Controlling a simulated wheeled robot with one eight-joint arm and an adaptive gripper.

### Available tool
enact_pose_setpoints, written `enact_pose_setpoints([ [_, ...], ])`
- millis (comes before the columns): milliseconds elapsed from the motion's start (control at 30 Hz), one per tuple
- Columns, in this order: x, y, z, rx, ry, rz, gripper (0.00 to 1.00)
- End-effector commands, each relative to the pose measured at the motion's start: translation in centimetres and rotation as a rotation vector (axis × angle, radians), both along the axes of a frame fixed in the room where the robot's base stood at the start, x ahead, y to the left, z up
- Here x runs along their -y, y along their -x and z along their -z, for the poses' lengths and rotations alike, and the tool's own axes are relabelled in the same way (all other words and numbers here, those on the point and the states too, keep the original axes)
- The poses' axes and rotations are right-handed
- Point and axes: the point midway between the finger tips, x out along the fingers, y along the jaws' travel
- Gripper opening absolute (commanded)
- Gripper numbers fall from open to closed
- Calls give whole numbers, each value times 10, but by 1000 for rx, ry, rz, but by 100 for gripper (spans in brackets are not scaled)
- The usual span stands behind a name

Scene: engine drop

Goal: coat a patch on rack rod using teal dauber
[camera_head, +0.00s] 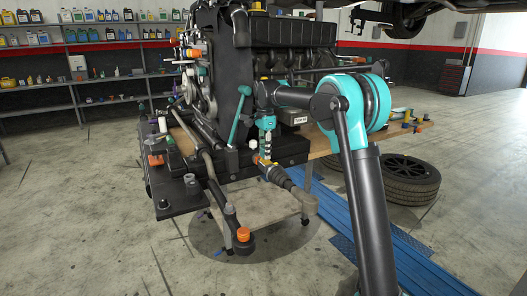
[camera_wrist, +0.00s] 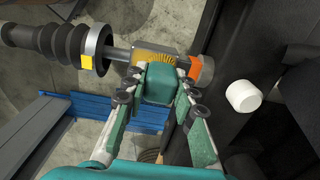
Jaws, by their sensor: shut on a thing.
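My gripper (camera_wrist: 160,86) is shut on the teal dauber (camera_wrist: 158,82), with one finger on each side of its block. Yellow bristles (camera_wrist: 158,60) show at the dauber's far end, over the rack rod (camera_wrist: 119,53). I cannot tell whether they touch it. The rod is bare grey metal between a ribbed black boot (camera_wrist: 58,43) with a yellow mark and an orange-ended part (camera_wrist: 200,70). Part of the rod is hidden behind the dauber. In the head view my gripper (camera_head: 266,148) points down at the rod near the boot (camera_head: 280,178), below the engine.
The engine (camera_head: 285,45) stands close behind my arm. A black subframe (camera_head: 240,160) and a steering link with an orange cap (camera_head: 243,234) lie near. A white cap (camera_wrist: 243,95) sits right of the fingers. Tyres (camera_head: 410,178) and a blue ramp (camera_head: 350,225) are on the floor.

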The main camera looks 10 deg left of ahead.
Motion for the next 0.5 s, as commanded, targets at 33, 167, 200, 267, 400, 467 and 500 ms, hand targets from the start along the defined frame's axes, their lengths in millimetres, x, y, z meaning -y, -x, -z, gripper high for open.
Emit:
enact_pose_setpoints([
  [33, 1, 1, 0, 0, 0, 0, 0],
  [167, 3, 4, 0, 0, 0, 0, 0],
  [200, 4, 5, 1, 0, 0, 0, 0],
  [267, 6, 8, 1, 0, 0, 0, 0],
  [400, 10, 14, 1, 0, 0, 0, 0],
  [467, 10, 15, 2, 0, 0, 0, 0],
  [500, 11, 16, 2, 0, 0, 0, 0],
])
